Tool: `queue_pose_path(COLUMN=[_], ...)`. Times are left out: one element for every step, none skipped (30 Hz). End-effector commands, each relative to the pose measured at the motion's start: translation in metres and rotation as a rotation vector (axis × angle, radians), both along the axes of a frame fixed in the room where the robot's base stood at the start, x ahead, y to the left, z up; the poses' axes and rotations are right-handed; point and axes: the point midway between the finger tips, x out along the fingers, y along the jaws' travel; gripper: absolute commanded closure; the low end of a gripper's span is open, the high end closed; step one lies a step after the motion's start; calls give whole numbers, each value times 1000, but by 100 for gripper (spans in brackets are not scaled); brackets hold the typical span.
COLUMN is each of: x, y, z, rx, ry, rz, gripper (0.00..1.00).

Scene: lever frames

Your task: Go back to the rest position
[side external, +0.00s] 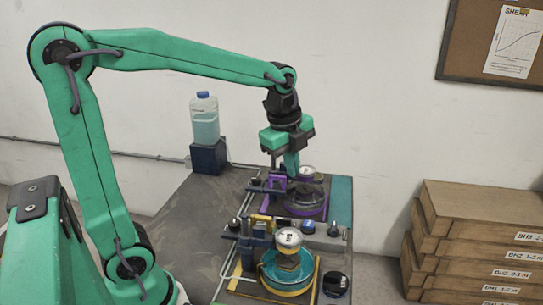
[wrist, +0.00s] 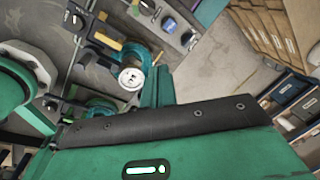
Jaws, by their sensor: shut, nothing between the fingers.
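My gripper (side external: 291,165) points down over the far lever frame (side external: 318,210), which is purple with a dark round disc. Its fingers are together, with nothing seen between them. I cannot tell whether the fingertips touch the frame or are just above it. In the wrist view the green fingers (wrist: 158,86) show side by side. The near lever frame (side external: 268,285) is yellow and teal and carries a white-topped round gauge (side external: 288,238). A white-topped gauge also shows in the wrist view (wrist: 131,78).
The frames stand on a dark table (side external: 195,225). A bottle of pale blue liquid (side external: 205,122) stands on a dark block (side external: 208,157) at the back left. Stacked labelled wooden boxes (side external: 475,240) stand at the right. Free air lies above the table's left part.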

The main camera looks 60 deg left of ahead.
Motion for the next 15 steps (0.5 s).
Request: queue_pose_path(x=[-8,-13,-18,-23,-27,-33,-37,-41,-47,-51,-55,-61,-65,-69,-75], y=[-1,-2,-3,-3,-4,-5,-5,-6,-7,-7,-7,-8,-9,-9,-10], z=[4,5,7,8,10,11,12,13,14,14,15,15,16,16,16], rx=[-14,-22,-35,-44,-55,-69,-81,-91,-107,-119,-132,-149,-163,-176,-195], ry=[-18,-24,-36,-44,-53,-64,-74,-81,-93,-99,-107,-118,-127,-134,-145], rz=[63,103,158,199,239,293,332,373,425,466,506,559,599,638,690], gripper=[100,100,100,100,100,100,100,100,100,100,100,100,100,100,100])
